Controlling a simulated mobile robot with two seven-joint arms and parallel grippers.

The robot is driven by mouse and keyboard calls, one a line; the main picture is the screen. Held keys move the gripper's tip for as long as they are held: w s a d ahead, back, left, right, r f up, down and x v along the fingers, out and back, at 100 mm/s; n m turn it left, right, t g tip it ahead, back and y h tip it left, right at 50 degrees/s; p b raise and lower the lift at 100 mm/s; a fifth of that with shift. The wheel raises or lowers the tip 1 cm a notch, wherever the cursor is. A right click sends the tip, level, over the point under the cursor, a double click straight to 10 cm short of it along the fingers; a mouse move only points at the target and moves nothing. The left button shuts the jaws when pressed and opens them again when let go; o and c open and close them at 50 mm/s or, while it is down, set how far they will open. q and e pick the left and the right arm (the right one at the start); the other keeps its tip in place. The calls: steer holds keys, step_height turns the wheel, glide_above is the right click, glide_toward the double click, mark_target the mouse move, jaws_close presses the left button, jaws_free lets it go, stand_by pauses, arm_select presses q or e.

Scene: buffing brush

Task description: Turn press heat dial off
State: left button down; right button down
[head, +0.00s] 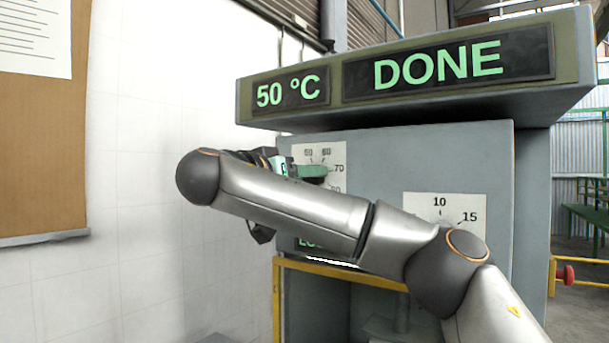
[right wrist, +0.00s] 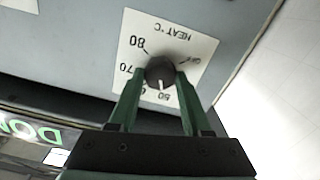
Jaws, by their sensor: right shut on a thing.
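The heat dial (right wrist: 157,69) is a dark round knob on a white plate marked HEAT °C (right wrist: 172,38). Its white pointer mark faces the lower number that looks like 50. The OFF label sits to the upper right of the knob in the right wrist view. My right gripper (right wrist: 160,75) is shut on the knob, one green finger on each side. In the head view the right gripper (head: 300,171) shows at the heat plate (head: 309,152), and my arm hides the knob. My left gripper is not in view.
The press (head: 400,150) carries a display bar reading 50 °C (head: 291,92) and DONE (head: 438,69). A second dial plate (head: 462,208) marked 10 and 15 is partly behind my right arm. A yellow frame (head: 278,300) lies below. A white wall stands at left.

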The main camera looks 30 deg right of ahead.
arm_select(q)
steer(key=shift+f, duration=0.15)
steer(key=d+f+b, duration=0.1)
steer(key=b, duration=0.1)
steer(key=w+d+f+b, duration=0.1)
steer(key=b, duration=0.1)
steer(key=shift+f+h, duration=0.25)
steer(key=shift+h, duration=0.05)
arm_select(e)
steer(key=n, duration=1.9)
steer(key=shift+w+a+f+n, duration=0.1)
steer(key=shift+n, duration=0.3)
steer(key=shift+c, duration=1.7)
jaws_free()
